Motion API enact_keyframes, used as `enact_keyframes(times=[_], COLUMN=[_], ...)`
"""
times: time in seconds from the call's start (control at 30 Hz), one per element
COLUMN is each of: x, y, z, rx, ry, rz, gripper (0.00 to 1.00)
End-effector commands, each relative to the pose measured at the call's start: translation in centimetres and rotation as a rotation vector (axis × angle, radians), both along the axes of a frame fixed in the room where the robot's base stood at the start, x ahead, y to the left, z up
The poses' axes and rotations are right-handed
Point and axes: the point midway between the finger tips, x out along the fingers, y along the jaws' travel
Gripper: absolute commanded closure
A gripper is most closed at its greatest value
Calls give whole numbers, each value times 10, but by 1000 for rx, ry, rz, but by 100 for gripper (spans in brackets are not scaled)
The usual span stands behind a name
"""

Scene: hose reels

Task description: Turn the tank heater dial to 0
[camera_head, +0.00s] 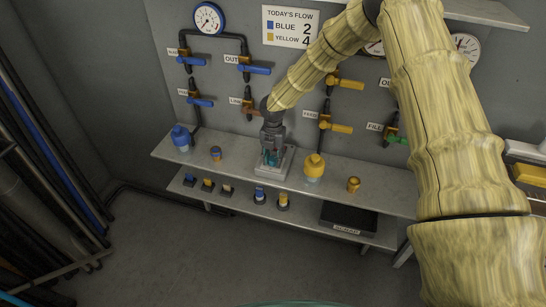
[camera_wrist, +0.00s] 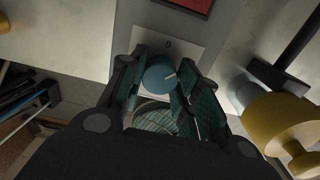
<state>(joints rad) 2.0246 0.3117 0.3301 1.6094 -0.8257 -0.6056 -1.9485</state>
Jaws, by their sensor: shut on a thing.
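The tank heater dial (camera_wrist: 159,76) is a round blue knob on a pale plate, between the two finger pads in the wrist view. Its short white mark points to the right and slightly up in that view. The printed 0 (camera_wrist: 168,44) is above the dial, on the plate. My gripper (camera_wrist: 160,84) is shut on the dial, with one dark teal pad on each side. In the head view my gripper (camera_head: 271,158) points down over the pale heater box (camera_head: 287,163) on the shelf and hides most of the dial.
A yellow-capped bottle (camera_head: 313,168) stands close to the right of the box. A blue bottle (camera_head: 181,138) and small fittings share the shelf (camera_head: 235,168). Valves with lever handles, such as an orange one (camera_head: 342,128), line the wall behind. A black tray (camera_head: 348,217) is below.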

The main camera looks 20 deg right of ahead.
Motion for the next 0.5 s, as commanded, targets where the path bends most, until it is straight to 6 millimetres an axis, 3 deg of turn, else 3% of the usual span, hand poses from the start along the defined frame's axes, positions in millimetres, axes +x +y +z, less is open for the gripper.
enact_keyframes(times=[0.5], x=[1], y=[-2], z=[1], rx=[-2], ry=[-1], rz=[478], gripper=[91])
